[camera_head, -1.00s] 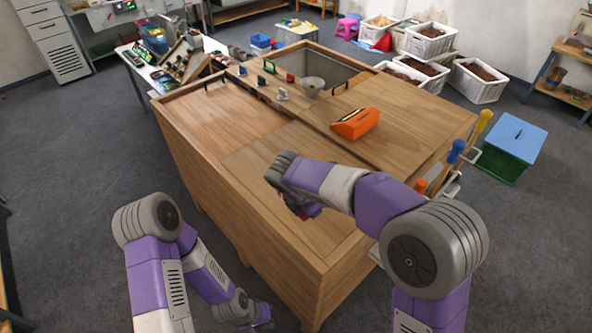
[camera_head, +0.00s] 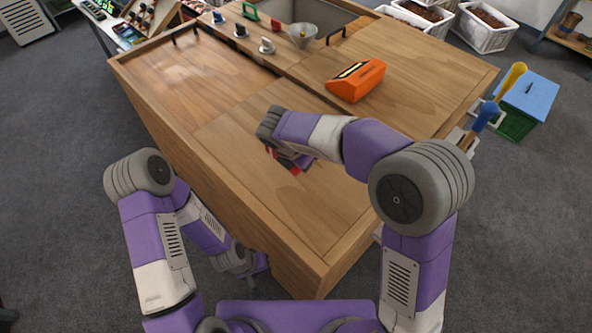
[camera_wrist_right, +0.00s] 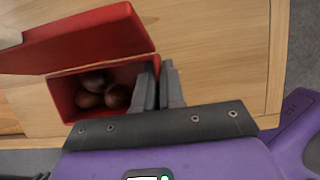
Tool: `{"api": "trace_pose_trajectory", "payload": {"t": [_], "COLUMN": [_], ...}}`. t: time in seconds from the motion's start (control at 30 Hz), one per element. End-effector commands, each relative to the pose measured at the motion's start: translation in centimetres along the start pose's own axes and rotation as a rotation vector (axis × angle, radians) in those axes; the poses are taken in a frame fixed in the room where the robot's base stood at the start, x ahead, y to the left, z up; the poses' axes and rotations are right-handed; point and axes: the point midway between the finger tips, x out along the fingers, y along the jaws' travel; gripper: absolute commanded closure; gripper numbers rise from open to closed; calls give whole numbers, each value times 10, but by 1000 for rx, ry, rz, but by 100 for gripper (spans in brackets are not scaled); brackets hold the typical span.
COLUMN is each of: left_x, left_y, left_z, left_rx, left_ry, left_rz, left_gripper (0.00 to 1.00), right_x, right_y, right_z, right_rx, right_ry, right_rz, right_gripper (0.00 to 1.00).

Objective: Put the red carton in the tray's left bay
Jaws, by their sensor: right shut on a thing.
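The red carton (camera_wrist_right: 88,54) is in the right wrist view, lid raised, with several round brown chestnuts inside. In the head view only a small red part of it (camera_head: 294,168) shows under my right wrist. My right gripper (camera_wrist_right: 158,82) is shut on the carton's right-hand wall. In the head view the carton is over the wooden top near its front; I cannot tell if it touches the wood. My left gripper (camera_head: 258,268) hangs low beside the front of the bench, small and partly hidden; its fingers cannot be made out. I see no tray that I can identify.
The wooden bench (camera_head: 240,138) has clear top around the carton. An orange box (camera_head: 356,80) stands behind and right. A funnel (camera_head: 303,35) and small knobs stand farther back. Tools with yellow and blue handles (camera_head: 488,114) hang at the right edge.

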Motion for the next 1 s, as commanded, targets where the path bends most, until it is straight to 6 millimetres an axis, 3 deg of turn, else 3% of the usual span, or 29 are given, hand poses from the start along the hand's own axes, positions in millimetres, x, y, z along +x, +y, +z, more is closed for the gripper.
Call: {"api": "trace_pose_trajectory", "payload": {"t": [0.5,0.93,0.97,1.0], "left_x": [9,11,10,10], "left_y": [-3,-4,-4,-4], "left_z": [0,-1,-1,0], "left_rx": [0,0,0,0], "left_ry": [0,0,0,0], "left_rz": [0,0,0,0], "left_gripper": [100,100,100,100], "right_x": [62,68,67,67], "right_y": [0,0,0,0], "right_z": [-26,-28,-28,-28], "right_rx": [0,1,1,1], "right_ry": [0,0,0,0], "right_rz": [0,1,1,1], "right_gripper": [100,100,87,81]}}
